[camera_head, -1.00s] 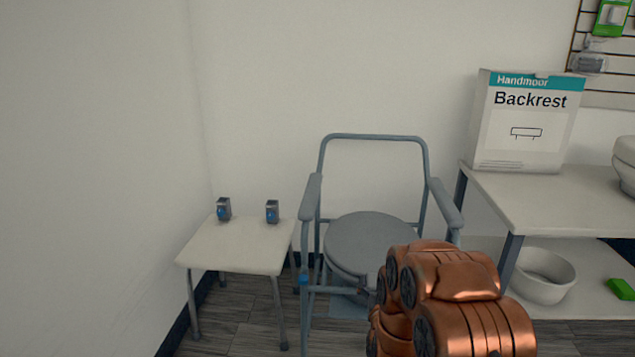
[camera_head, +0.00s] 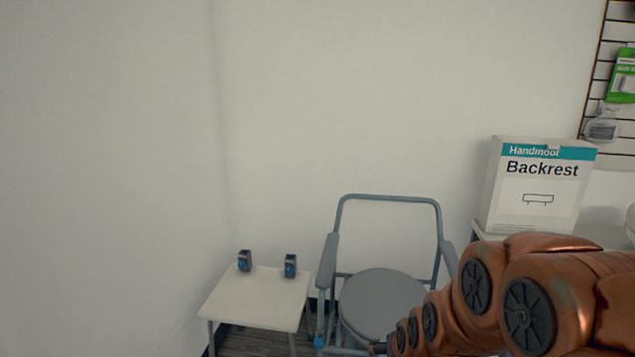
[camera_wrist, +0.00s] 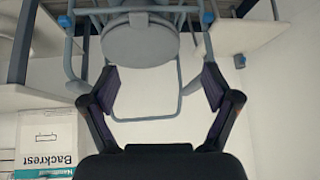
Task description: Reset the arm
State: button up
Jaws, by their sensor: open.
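My gripper (camera_wrist: 160,98) shows in the wrist view with its two dark fingers spread wide apart and nothing between them. The grey commode chair (camera_wrist: 138,42) shows beyond the fingers, upside down in that view. In the head view my copper-coloured arm reaches in from the lower right, in front of the right side of the chair (camera_head: 383,300). The fingers cannot be made out in the head view.
A small white table (camera_head: 258,297) with two small dark devices (camera_head: 245,261) (camera_head: 290,266) stands left of the chair. A white Backrest box (camera_head: 540,190) stands on a shelf unit at right. White walls stand at the left and behind.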

jog(key=s+r+g+p, duration=0.3)
jog(key=s+r, duration=0.4)
jog(key=s, duration=0.4)
jog(key=s+d+r+g+p, duration=0.1)
jog(key=s+r+g+p, duration=0.2)
jog(key=s+r+p, duration=0.3)
jog(key=s+r+g+p, duration=0.3)
jog(key=s+r, duration=0.6)
jog(key=s, duration=0.7)
jog(key=shift+d+r+n+p, duration=0.2)
jog(key=shift+r+n+p, duration=0.1)
jog(key=shift+p, duration=0.35)
